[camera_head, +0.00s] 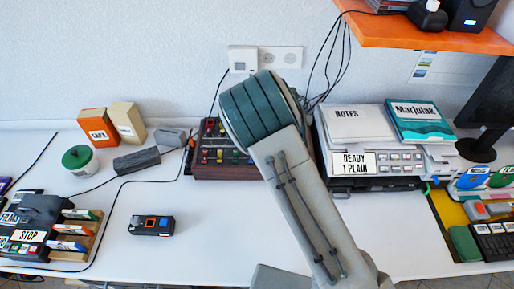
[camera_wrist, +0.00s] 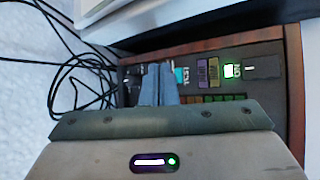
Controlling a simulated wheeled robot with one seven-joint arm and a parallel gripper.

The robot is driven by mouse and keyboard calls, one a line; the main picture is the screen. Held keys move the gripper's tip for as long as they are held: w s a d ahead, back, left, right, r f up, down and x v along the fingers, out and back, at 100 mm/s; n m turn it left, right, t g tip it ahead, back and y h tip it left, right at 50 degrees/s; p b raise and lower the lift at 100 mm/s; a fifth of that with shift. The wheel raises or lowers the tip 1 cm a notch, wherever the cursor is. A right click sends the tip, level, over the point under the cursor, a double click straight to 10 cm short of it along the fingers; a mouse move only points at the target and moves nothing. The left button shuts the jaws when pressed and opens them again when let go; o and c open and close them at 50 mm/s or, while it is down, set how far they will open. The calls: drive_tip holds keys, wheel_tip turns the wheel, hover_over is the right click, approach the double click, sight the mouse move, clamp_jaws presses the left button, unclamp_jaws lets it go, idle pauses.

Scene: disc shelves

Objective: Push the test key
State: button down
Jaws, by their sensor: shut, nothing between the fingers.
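The wood-framed console (camera_head: 203,171) stands against the wall in the head view, partly behind my arm. In the wrist view its dark panel (camera_wrist: 265,88) fills the middle right. A small teal key (camera_wrist: 180,74) sits there beside a tilted light label that seems to read TEST. My gripper (camera_wrist: 161,68) is shut and empty, its fingertips over the panel just left of the teal key. I cannot tell whether they touch the panel. The fingers hide part of the panel. In the head view my arm hides the gripper.
Right of the teal key are purple keys (camera_wrist: 207,73) and a lit green key (camera_wrist: 233,70). Black cables (camera_wrist: 82,70) lie left of the console. A grey machine (camera_head: 372,160) with a notebook and book on top stands close right of my arm. An orange shelf (camera_head: 430,37) overhangs at upper right.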

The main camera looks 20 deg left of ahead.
wheel_tip(320, 180, up, 5)
drive_tip(key=p, duration=0.2)
drive_tip(key=shift+r+p, duration=0.1)
drive_tip(key=shift+p, duration=0.25)
drive_tip(key=s+d+r+m+g+y, duration=0.2)
drive_tip(key=s+d+r+m+g, duration=0.2)
drive_tip(key=s+d+r+m, duration=1)
drive_tip(key=s+d+r+m+y, duration=0.1)
drive_tip(key=s+d+r+m, duration=0.1)
drive_tip(key=s, duration=0.7)
drive_tip(key=s+d+r+m+y, duration=0.2)
drive_tip(key=s+d+m, duration=0.1)
drive_tip(key=s, duration=0.7)
drive_tip(key=shift+s+d+r+y, duration=0.15)
drive_tip(key=shift+d+r+y, duration=0.15)
drive_tip(key=shift+d+r, duration=0.1)
